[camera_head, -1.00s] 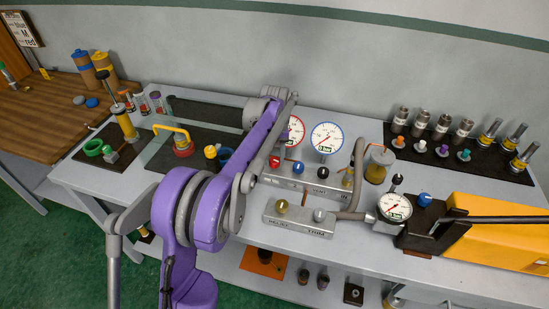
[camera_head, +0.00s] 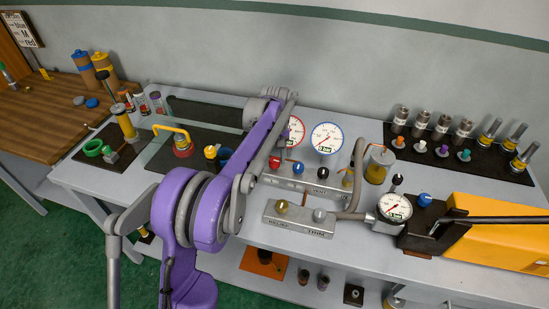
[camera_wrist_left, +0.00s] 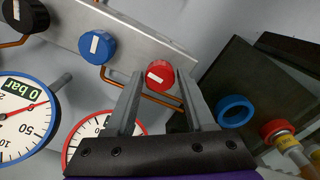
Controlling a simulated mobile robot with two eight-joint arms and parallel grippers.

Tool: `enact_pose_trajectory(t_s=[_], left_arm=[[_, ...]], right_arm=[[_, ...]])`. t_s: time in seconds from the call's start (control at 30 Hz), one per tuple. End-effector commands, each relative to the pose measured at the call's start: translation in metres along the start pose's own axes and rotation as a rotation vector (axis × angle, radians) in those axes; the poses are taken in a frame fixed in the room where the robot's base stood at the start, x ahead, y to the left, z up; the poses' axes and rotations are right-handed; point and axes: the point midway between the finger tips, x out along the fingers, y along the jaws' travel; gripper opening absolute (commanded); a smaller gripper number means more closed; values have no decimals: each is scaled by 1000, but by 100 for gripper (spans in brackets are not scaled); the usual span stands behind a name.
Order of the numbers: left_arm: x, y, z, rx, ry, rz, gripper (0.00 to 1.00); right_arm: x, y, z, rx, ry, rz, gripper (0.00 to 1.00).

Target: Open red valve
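The red valve knob (camera_wrist_left: 160,75), a round cap with a white mark, sits on the grey manifold block (camera_wrist_left: 140,40) in the left wrist view. In the head view the red knob (camera_head: 274,162) shows just right of my purple left arm. My left gripper (camera_wrist_left: 160,77) is open. Its two grey fingers appear on either side of the red knob, with gaps; I cannot tell whether the knob is between the tips or just beyond them. In the head view my arm hides the fingers. My right gripper is in neither view.
A blue knob (camera_wrist_left: 97,46) and a black knob (camera_head: 322,172) stand beside the red one. A red-rimmed gauge (camera_head: 293,132) and a blue-rimmed gauge (camera_head: 327,138) stand behind the block.

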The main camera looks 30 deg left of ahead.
Motion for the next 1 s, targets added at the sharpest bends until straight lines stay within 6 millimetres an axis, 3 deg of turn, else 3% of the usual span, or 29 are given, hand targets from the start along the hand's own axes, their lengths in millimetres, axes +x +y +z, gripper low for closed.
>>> enact_pose_trajectory(t_s=[0.1,0.47,1.0], left_arm=[[0,0,0,0,0,0,74],[-6,0,0,1,0,0,74],[-100,0,0,1,0,0,74]], right_arm=[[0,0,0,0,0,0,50],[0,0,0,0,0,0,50],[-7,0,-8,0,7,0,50]])
